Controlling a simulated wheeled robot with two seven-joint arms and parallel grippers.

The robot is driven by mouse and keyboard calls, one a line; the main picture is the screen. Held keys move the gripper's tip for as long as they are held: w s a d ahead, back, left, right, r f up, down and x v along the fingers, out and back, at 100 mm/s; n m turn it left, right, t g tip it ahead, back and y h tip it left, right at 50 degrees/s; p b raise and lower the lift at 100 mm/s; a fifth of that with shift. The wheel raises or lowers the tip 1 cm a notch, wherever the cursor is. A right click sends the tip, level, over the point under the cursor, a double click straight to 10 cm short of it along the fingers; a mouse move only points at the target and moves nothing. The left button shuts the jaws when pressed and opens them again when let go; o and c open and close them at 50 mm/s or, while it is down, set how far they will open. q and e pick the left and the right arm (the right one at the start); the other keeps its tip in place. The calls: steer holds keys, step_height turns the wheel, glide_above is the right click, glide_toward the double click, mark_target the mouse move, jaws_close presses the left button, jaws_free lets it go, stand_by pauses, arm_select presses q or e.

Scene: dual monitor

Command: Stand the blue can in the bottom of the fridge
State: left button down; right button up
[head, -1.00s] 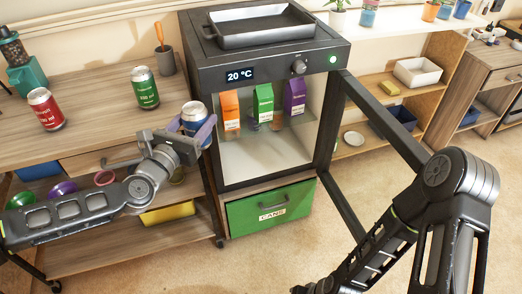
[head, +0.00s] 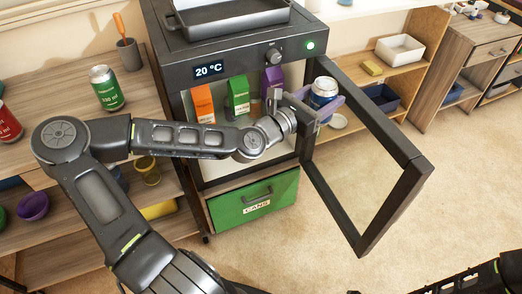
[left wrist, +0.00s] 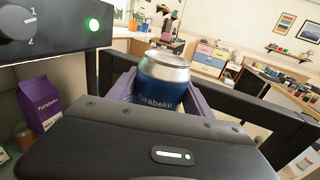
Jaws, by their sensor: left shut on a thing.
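The blue can (head: 322,92) has a silver top and is held upright in my left gripper (head: 318,103). The left wrist view shows the blue can (left wrist: 163,78) between the two purple fingers, which are shut on it. The can is in front of the fridge (head: 185,70), near its right side and by the open door (head: 402,190). The fridge interior holds orange, green and purple cartons; the left forearm hides much of its lower part. My right gripper is not in view; only part of my right arm shows at the bottom right.
A green drawer (head: 255,203) marked CANS is below the fridge. A black tray (head: 230,18) lies on top of the fridge. A green can (head: 106,90) and a red can (head: 8,125) stand on the left table. The floor at right is clear.

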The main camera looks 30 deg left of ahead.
arm_select(q)
steer(key=shift+a, duration=0.1)
